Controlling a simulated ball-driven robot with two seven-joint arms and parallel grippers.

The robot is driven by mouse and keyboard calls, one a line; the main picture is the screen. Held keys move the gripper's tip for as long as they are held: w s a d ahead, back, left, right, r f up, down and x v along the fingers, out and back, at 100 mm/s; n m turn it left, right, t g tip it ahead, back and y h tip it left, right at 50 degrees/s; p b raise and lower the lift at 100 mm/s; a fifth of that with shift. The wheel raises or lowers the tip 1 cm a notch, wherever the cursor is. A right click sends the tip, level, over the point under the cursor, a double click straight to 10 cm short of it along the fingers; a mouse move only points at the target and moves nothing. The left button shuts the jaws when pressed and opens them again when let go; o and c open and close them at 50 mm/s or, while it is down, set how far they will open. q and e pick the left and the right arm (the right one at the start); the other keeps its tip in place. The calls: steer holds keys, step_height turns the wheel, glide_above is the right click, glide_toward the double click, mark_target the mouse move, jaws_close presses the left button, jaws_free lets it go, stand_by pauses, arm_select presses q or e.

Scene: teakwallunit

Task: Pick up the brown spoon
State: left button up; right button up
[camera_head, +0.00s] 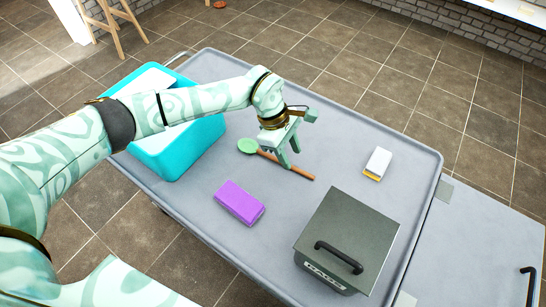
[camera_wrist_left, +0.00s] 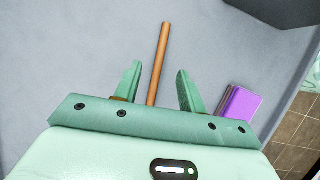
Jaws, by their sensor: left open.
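The spoon has a brown handle (camera_head: 299,173) and a pale green bowl (camera_head: 247,146). It lies on the grey table top, slanting across the middle. My left gripper (camera_head: 290,162) is over the handle, pointing down, with its fingers apart. In the left wrist view the brown handle (camera_wrist_left: 160,60) runs between the two fingers of the open gripper (camera_wrist_left: 156,85). The spoon's bowl is hidden there. I cannot tell whether the fingers touch the table. My right gripper is not in view.
A turquoise bin (camera_head: 190,150) stands on the left of the grey table (camera_head: 330,130). A purple block (camera_head: 239,202) lies in front, also at right in the wrist view (camera_wrist_left: 239,104). A dark grey box with a handle (camera_head: 347,238) stands front right. A white and yellow block (camera_head: 377,163) lies farther right.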

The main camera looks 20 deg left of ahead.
mark_target(294, 167)
arm_select(q)
steer(key=x, duration=0.1)
steer(key=b+x, duration=0.1)
steer(key=x, duration=0.2)
steer(key=shift+w+a+f+b, duration=0.1)
steer(key=shift+a+f+b, duration=0.15)
steer(key=shift+f+b, duration=0.05)
steer(key=shift+r, duration=0.15)
arm_select(e)
steer(key=shift+w+d+f+n, duration=0.25)
steer(key=shift+d+f+n, duration=0.05)
steer(key=shift+d+f, duration=0.3)
arm_select(q)
steer(key=shift+c, duration=0.3)
jaws_close()
arm_select(e)
steer(key=shift+a, duration=0.1)
